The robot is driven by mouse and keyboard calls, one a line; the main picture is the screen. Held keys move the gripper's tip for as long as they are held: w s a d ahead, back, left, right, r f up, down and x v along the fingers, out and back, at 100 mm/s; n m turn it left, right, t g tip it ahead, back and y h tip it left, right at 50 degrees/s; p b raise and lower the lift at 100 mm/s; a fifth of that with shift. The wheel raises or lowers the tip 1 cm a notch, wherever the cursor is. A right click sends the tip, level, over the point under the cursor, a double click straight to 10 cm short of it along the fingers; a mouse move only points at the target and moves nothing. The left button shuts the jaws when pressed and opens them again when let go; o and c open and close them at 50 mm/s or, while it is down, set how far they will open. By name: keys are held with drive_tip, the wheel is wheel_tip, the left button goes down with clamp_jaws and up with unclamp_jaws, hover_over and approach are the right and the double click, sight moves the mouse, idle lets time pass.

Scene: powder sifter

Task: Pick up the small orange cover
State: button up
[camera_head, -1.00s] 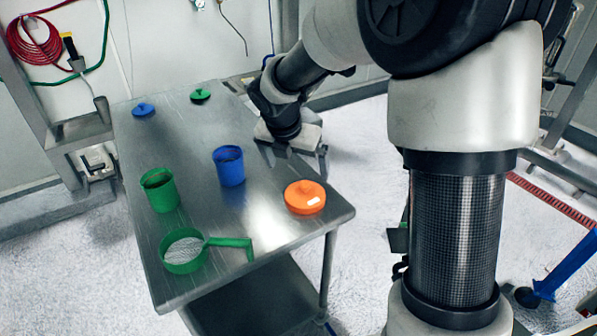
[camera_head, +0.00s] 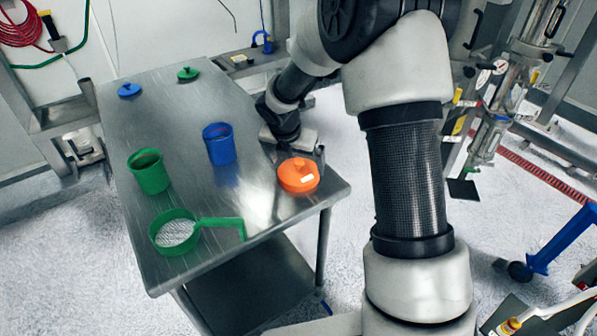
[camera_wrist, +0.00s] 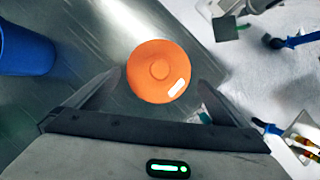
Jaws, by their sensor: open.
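The orange cover (camera_head: 298,175) is a round lid with a knob and a small white label. It rests on the steel table (camera_head: 265,205) near its right edge. In the wrist view the orange cover (camera_wrist: 158,72) lies ahead of my gripper (camera_wrist: 160,88), roughly centred between the two spread fingers. My gripper is open and empty. In the head view my gripper (camera_head: 300,148) hangs at the table's right edge, just behind the cover; its fingertips are hard to make out there. I cannot tell the exact height gap between fingers and cover.
A blue cup (camera_head: 219,146) stands left of the cover, also in the wrist view (camera_wrist: 25,48). A green cup (camera_head: 148,172) and a green sifter (camera_head: 174,232) with a handle are farther left. Blue (camera_head: 129,90) and green (camera_head: 187,74) lids lie at the far end.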

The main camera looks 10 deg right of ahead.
sight(296, 165)
drive_tip(key=x, duration=0.5)
drive_tip(key=shift+s+a+b, duration=0.1)
drive_tip(key=shift+a+b, duration=0.05)
drive_tip(key=shift+b, duration=0.2)
drive_tip(key=c, duration=0.7)
drive_tip(key=shift+r, duration=0.15)
